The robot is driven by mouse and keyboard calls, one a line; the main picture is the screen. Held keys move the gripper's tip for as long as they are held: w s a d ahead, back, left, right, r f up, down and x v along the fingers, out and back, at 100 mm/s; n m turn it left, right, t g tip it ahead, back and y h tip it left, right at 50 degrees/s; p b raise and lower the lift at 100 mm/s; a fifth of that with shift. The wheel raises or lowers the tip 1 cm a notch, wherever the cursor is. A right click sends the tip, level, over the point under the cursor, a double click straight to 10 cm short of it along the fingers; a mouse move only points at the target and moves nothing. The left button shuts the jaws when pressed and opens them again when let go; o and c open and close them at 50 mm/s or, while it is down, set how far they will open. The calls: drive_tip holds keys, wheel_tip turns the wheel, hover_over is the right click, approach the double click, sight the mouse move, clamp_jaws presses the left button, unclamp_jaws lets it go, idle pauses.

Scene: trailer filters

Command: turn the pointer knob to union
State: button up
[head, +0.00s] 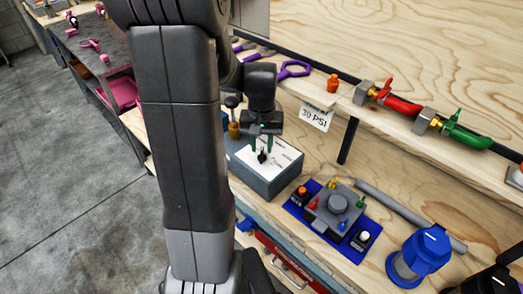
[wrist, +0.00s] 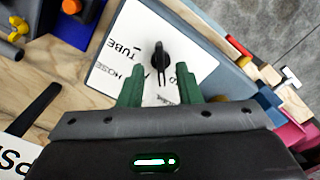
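The black pointer knob (head: 262,157) stands on the white label plate of a grey-blue box. The white plate (wrist: 125,42) reads TUBE and HOSE on the left; other lettering near the right finger is partly hidden, and I cannot read UNION. My gripper (wrist: 159,72) is open, its two green fingers apart on either side of the knob's line. In the head view my gripper (head: 262,143) is right above the knob; contact cannot be told.
A blue tray (head: 294,210) with a grey fixture and coloured pegs is right of the box. A blue cylinder (head: 420,255) stands further right. A shelf behind carries red and green valves (head: 400,105) and a hanging 30 PSI tag (head: 316,116).

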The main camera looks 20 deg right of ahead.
sight(261, 154)
drive_tip(key=shift+f, duration=1.65)
clamp_jaws()
drive_tip(key=shift+m, duration=0.3)
drive_tip(key=m, duration=0.3)
drive_tip(key=shift+w+a+b, duration=0.1)
drive_tip(key=shift+w+b, duration=0.05)
drive_tip(key=shift+b, duration=0.25)
drive_tip(key=shift+w+a+m, duration=0.1)
drive_tip(key=shift+m, duration=2)
